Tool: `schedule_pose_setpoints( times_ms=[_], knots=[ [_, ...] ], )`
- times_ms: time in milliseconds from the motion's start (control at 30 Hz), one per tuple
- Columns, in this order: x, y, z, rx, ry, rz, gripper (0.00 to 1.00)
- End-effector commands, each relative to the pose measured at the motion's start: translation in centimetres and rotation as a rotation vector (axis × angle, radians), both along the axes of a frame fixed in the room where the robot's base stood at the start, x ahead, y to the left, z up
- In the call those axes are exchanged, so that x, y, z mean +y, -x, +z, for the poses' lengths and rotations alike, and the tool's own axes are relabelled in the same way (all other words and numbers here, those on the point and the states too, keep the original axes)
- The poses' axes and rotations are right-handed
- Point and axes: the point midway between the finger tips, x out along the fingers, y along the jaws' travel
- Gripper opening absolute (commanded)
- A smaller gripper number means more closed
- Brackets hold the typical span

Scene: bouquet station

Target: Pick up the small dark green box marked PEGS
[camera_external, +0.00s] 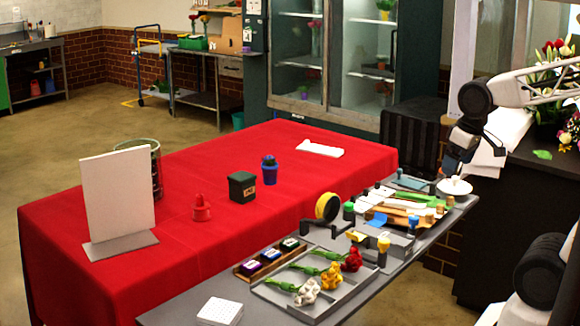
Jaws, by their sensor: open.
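A small dark green box (242,187) stands on the red-covered table, near its middle. It has a small light brown label on its front, too small to read. My gripper (452,172) is at the right, above the far end of the grey bench and well apart from the box. It is open, and its fingers are small and dark in this view.
A red item (202,208) stands left of the box. A grey tray (315,290) with flowers and a yellow tape roll (327,206) are on the grey bench. Red cloth around the box is mostly clear.

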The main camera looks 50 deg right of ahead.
Motion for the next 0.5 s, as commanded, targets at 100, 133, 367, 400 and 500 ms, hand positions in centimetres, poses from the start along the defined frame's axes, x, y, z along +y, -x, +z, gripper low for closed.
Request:
schedule_pose_setpoints(
  times_ms=[100,133,367,400,500],
  knots=[
    [0.0,0.0,0.0,0.0,0.0,0.0,1.0],
    [0.0,0.0,0.0,0.0,0.0,0.0,0.98],
    [0.01,-0.04,0.01,-0.001,0.0,0.0,0.98],
    [0.04,-0.12,0.01,-0.002,-0.001,0.001,0.98],
    [0.2,-0.64,0.04,-0.009,-0.005,0.005,0.98]
  ],
)
